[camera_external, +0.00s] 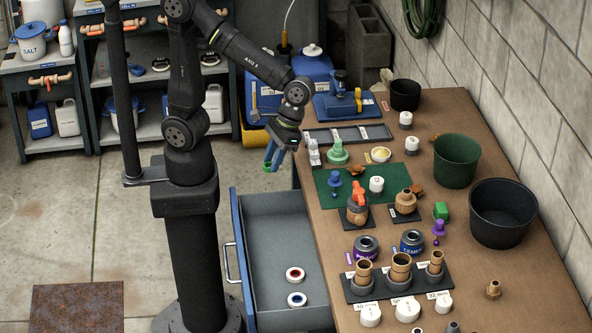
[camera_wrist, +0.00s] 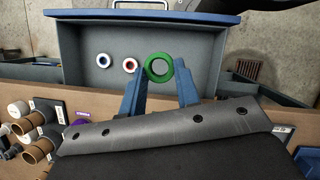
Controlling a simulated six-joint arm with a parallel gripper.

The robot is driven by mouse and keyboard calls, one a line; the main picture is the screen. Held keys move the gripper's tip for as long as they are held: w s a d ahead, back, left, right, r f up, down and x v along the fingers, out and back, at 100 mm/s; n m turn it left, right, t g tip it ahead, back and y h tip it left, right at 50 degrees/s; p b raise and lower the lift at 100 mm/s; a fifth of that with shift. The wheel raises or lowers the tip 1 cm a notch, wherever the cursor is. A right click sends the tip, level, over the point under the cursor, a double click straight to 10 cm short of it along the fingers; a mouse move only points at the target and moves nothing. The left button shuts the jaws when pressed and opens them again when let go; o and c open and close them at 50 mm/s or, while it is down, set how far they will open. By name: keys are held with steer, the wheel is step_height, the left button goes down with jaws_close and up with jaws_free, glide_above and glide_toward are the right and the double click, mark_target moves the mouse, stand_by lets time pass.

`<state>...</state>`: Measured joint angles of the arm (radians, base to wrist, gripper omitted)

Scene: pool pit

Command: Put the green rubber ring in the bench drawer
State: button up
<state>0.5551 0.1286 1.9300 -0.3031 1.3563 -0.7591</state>
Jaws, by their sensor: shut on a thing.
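The green rubber ring (camera_wrist: 159,54) is between the two blue fingertips of my gripper (camera_wrist: 159,78), which is shut on it. In the external view, my gripper (camera_external: 271,161) hangs in the air left of the bench's far part, and a bit of the green ring (camera_external: 266,169) shows at its tips. The bench drawer (camera_external: 273,240) is pulled open, grey inside with a blue front. In the wrist view, the ring is seen against the drawer's interior (camera_wrist: 215,62); its height above the floor is hard to judge.
A red-and-white ring (camera_external: 295,274) and a blue-and-white ring (camera_external: 297,299) lie in the drawer's near part. The drawer's far part is clear. The bench top (camera_external: 470,290) beside it is crowded with fittings, jars, a green mat (camera_external: 335,205) and dark buckets (camera_external: 503,213).

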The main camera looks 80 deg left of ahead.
mark_target(271, 248)
step_height(271, 248, down, 30)
steer(key=shift+r, duration=0.25)
stand_by(0.6)
steer(key=shift+f, duration=0.15)
steer(key=o, duration=0.9)
steer(key=shift+o, duration=0.2)
step_height(271, 248, up, 10)
steer(key=w, duration=0.1)
steer(key=shift+a, duration=0.15)
